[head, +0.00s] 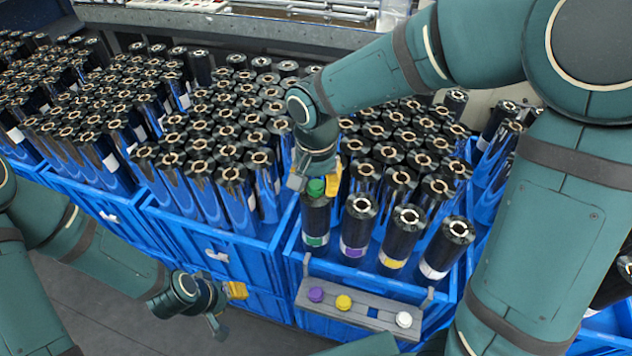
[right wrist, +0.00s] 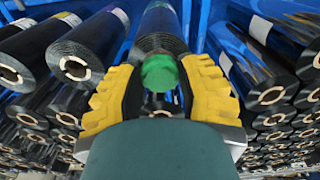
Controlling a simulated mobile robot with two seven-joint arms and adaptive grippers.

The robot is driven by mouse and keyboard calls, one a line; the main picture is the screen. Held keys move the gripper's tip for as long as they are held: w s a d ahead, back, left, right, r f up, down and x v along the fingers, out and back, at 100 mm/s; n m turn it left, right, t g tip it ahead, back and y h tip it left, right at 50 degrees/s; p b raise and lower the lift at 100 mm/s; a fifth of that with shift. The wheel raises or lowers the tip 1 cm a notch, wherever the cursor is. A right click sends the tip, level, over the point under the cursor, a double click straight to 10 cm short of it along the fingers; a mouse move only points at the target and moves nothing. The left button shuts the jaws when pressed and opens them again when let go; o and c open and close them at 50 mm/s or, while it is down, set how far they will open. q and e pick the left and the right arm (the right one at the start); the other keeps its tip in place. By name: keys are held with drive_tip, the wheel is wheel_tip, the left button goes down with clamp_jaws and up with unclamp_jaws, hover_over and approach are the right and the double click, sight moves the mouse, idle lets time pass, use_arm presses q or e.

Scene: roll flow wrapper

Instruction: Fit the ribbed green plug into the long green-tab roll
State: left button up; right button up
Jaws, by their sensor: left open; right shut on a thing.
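The ribbed green plug (head: 316,187) is at the top end of the green-tab roll (head: 316,218), a black roll standing at the front left of the front crate. My right gripper (head: 318,182) is shut on the plug. In the right wrist view the plug (right wrist: 158,73) sits between the yellow fingers (right wrist: 160,85), in front of the end of the roll (right wrist: 160,38). I cannot tell whether the plug is in the core or just above it. My left gripper (head: 228,306) is open and empty, low in front of the crates.
Rolls with purple (head: 353,248), yellow (head: 393,258) and white tabs (head: 434,268) stand to the right in the same row. A grey rack (head: 335,309) on the crate front holds purple, yellow and white plugs and has one empty place. Blue crates full of black rolls (head: 232,175) crowd around.

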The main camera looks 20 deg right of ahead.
idle(0.7)
drive_tip(key=shift+r, duration=0.15)
drive_tip(key=shift+r+p, duration=0.3)
drive_tip(key=shift+r, duration=0.05)
drive_tip(key=shift+r, duration=0.3)
drive_tip(key=shift+f+b, duration=0.8)
drive_tip(key=shift+f, duration=0.45)
idle(1.0)
drive_tip(key=o, duration=0.4)
drive_tip(key=shift+o, duration=0.2)
drive_tip(key=shift+r, duration=0.1)
